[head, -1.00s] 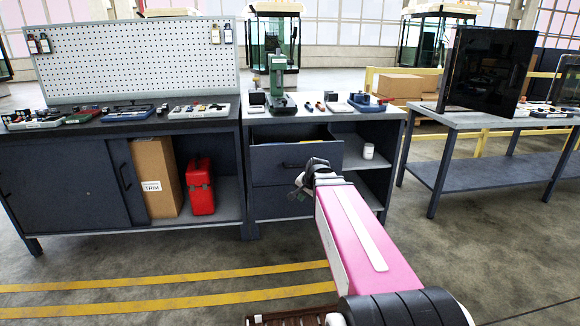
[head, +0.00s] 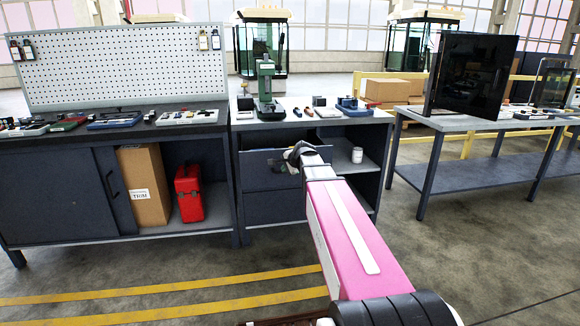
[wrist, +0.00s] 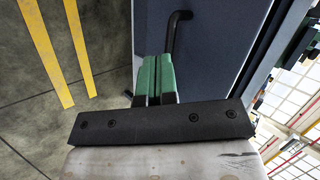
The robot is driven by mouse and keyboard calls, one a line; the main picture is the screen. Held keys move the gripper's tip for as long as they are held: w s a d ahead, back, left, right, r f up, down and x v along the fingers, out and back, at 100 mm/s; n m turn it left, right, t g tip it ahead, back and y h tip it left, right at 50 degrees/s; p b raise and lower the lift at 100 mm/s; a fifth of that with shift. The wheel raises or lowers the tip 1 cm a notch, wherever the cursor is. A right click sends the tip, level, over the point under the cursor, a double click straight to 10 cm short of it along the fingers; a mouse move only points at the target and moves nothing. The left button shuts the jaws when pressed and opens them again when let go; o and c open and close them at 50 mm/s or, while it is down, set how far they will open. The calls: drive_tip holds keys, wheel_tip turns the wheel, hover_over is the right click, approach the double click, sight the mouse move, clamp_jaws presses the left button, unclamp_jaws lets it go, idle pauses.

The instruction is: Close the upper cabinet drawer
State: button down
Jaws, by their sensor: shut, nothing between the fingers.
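The upper cabinet drawer (head: 257,172) is in the middle cabinet (head: 238,205) in the head view, under the worktop. Its dark grey-blue front appears to stand partly out, above the lower drawer (head: 270,207). My gripper (head: 290,164) is at the right half of the upper drawer's front and hides part of it. In the wrist view my green fingers (wrist: 155,62) are together and empty, with their tips at the drawer front (wrist: 215,45), beside its black bar handle (wrist: 173,30). I cannot tell whether they touch it.
A green machine (head: 266,90) and small tools stand on the worktop (head: 300,120). An open shelf with a white jar (head: 357,155) is right of the drawers. A workbench with a red canister (head: 188,193) stands left, and a table (head: 470,123) right. The floor in front is clear.

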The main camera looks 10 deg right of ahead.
sight(277, 172)
drive_tip(key=w+f, duration=0.1)
drive_tip(key=w+a+f, duration=0.1)
drive_tip(key=w, duration=0.1)
drive_tip(key=w+a+f, duration=0.1)
drive_tip(key=w, duration=0.1)
drive_tip(key=shift+w+a, duration=0.1)
drive_tip(key=shift+w, duration=0.05)
drive_tip(key=shift+w, duration=0.15)
drive_tip(key=w, duration=3.1)
drive_tip(key=s+f+v, duration=0.1)
drive_tip(key=f+v, duration=0.1)
drive_tip(key=v, duration=1.2)
drive_tip(key=s+a+f+n+g+h, duration=0.1)
drive_tip(key=s+f+n+g, duration=0.15)
drive_tip(key=s+f, duration=0.8)
drive_tip(key=s+a+f+n+g, duration=0.15)
drive_tip(key=s+f+n, duration=0.35)
drive_tip(key=s, duration=1)
drive_tip(key=s+f+n+g+h, duration=0.1)
drive_tip(key=s+f+n, duration=0.1)
drive_tip(key=s, duration=0.8)
drive_tip(key=s+f+n+g, duration=0.2)
drive_tip(key=s+f, duration=0.3)
drive_tip(key=s, duration=0.5)
drive_tip(key=s+f+n+g+h, duration=0.1)
drive_tip(key=s+f, duration=0.3)
drive_tip(key=s, duration=0.6)
drive_tip(key=shift+n+g+h, duration=0.3)
drive_tip(key=shift+n, duration=0.15)
